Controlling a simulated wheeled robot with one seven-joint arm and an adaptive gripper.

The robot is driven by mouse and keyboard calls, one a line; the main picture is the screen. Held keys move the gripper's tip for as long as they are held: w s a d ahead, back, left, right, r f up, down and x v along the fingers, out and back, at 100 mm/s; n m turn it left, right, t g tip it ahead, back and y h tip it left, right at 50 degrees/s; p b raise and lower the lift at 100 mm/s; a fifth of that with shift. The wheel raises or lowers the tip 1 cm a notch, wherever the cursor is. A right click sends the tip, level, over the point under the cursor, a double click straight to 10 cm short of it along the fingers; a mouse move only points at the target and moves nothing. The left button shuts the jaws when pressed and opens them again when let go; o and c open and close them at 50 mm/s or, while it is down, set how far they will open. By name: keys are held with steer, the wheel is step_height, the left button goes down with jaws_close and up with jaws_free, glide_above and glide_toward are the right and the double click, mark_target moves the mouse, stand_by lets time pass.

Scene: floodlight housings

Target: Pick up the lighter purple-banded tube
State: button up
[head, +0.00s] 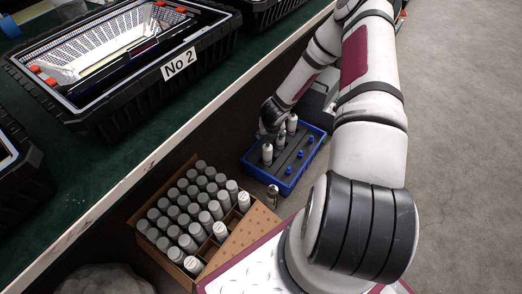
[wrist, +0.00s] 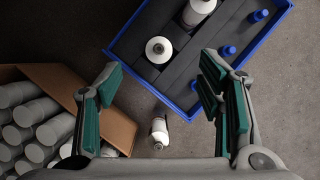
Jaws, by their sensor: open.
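My gripper (wrist: 160,66) is open and empty, its two green-padded fingers spread wide. A white-topped tube (wrist: 158,50) stands in the blue tray (wrist: 121,51), seen from above between the fingertips. A second white tube (wrist: 198,11) stands farther up in the tray. Another white tube with dark ends (wrist: 160,130) is outside the tray on the floor, between the fingers lower in the wrist view; it also shows in the head view (head: 272,195). I cannot make out a purple band on any tube. In the head view a tube (head: 267,154) stands in the tray, below my wrist.
A cardboard box (head: 247,233) of grey-capped tubes stands left of the tray. Blue pegs (wrist: 228,51) stick up along the tray's right side. A green-topped bench (head: 150,140) with black crates, one labelled No 2 (head: 178,65), runs along the left. Grey floor is open at right.

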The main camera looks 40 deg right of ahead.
mark_target(267, 146)
steer(key=shift+m, duration=0.4)
steer(key=b+x, duration=0.1)
steer(key=x, duration=0.2)
steer(key=b+x, duration=0.1)
steer(key=x, duration=0.2)
steer(key=b+x, duration=0.1)
steer(key=x, duration=0.3)
steer(key=shift+s, duration=0.35)
steer(key=shift+a+b+x, duration=0.2)
steer(key=shift+b+x, duration=0.75)
steer(key=shift+x, duration=0.35)
steer(key=shift+a+b+x, duration=0.15)
steer(key=shift+b+x, duration=0.8)
steer(key=shift+x, duration=0.35)
steer(key=shift+s, duration=0.1)
jaws_close()
